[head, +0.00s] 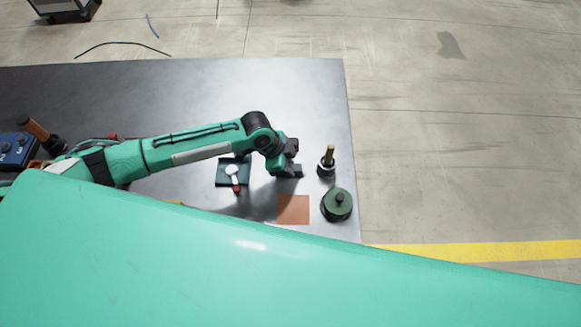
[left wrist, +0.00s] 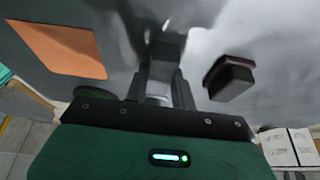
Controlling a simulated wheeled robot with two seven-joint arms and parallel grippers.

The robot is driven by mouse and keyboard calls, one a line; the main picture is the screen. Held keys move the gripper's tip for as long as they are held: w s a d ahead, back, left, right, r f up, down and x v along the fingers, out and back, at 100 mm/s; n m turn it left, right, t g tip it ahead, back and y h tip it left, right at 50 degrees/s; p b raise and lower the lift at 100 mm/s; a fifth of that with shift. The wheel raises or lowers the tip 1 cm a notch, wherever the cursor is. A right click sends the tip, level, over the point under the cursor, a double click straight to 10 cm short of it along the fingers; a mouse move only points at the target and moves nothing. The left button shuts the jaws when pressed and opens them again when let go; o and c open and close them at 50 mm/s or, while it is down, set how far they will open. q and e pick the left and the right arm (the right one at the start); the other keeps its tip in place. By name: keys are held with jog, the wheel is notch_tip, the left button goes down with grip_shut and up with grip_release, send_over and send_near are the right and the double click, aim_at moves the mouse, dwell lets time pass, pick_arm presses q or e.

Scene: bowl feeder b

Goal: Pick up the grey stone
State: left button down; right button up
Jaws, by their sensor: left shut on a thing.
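My left gripper (head: 290,171) reaches in over the right part of the dark metal table, just above an orange square in the head view. In the left wrist view, its fingers (left wrist: 164,75) are shut on a small grey block at their tips, which I take to be the grey stone (left wrist: 167,47). The fingers hide part of it. In the head view the stone cannot be told apart from the dark gripper. Whether it touches the table is unclear. My right gripper is in neither view.
The orange square (head: 293,210) lies flat near the gripper. A dark cup with a wooden handle (head: 328,162) and a round green lidded pot (head: 337,205) stand to the right, by the table's edge. A dark green plate (head: 226,180) with a white-and-red piece lies left of the gripper.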

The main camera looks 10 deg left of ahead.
pick_arm(q)
jog(key=shift+r, duration=0.1)
notch_tip(320, 180, up, 20)
jog(key=b, duration=0.3)
jog(key=shift+b, duration=0.3)
jog(key=c, duration=1.7)
grip_release()
jog(key=c, duration=0.3)
jog(key=shift+c, duration=0.2)
